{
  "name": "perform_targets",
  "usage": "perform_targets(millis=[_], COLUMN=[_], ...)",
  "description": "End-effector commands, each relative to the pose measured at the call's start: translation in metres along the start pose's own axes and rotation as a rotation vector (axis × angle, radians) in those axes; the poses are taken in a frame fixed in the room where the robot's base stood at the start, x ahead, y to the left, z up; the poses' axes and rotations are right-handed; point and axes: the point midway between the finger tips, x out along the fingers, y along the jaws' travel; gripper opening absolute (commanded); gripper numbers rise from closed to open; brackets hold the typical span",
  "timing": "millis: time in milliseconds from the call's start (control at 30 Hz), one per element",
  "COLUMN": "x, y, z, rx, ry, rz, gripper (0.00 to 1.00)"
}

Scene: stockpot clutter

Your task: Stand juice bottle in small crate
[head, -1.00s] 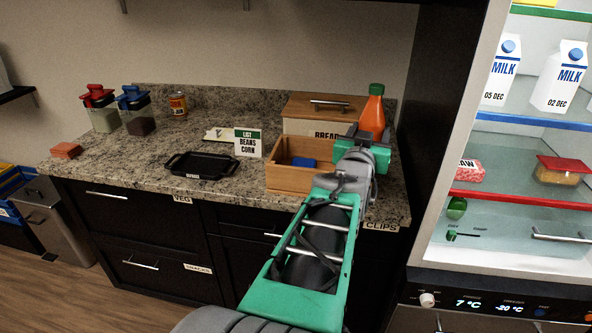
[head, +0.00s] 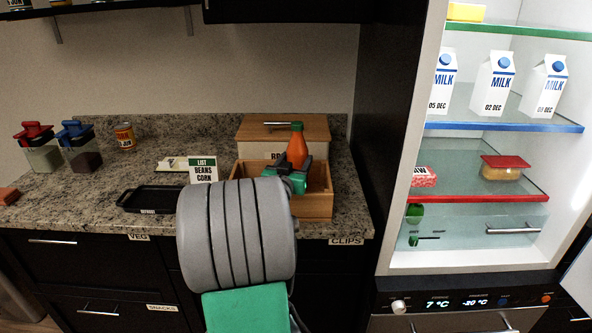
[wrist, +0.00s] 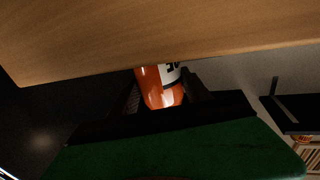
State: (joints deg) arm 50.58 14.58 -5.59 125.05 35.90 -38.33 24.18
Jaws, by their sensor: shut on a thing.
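The orange juice bottle (head: 297,147) with a green cap looks upright, its lower part hidden behind my gripper (head: 294,172). My gripper is shut on it. In the wrist view the bottle (wrist: 160,88) shows between the two dark fingers, with part of a white label. The small wooden crate (head: 316,206) stands near the counter's front edge, partly covered by my arm. The bottle overlaps the crate's opening in the head view; I cannot tell whether its base touches the crate floor.
A bread box (head: 253,148) with a wooden lid stands right behind the crate. A list card (head: 203,169) and a black tray (head: 150,199) are to the left. Two lidded jars and a can (head: 124,137) stand farther left. The fridge (head: 400,120) is on the right.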

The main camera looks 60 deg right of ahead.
Motion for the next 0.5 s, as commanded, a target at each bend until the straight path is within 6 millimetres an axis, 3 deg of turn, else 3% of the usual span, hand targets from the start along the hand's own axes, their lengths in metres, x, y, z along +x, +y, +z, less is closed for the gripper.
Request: perform_targets(millis=[133, 500], x=[0.000, -0.001], y=[0.001, 0.002], z=[0.023, 0.029], rx=[-0.003, -0.001], ry=[-0.001, 0.002], rz=[0.001, 0.001], gripper=[0.00, 0.00])
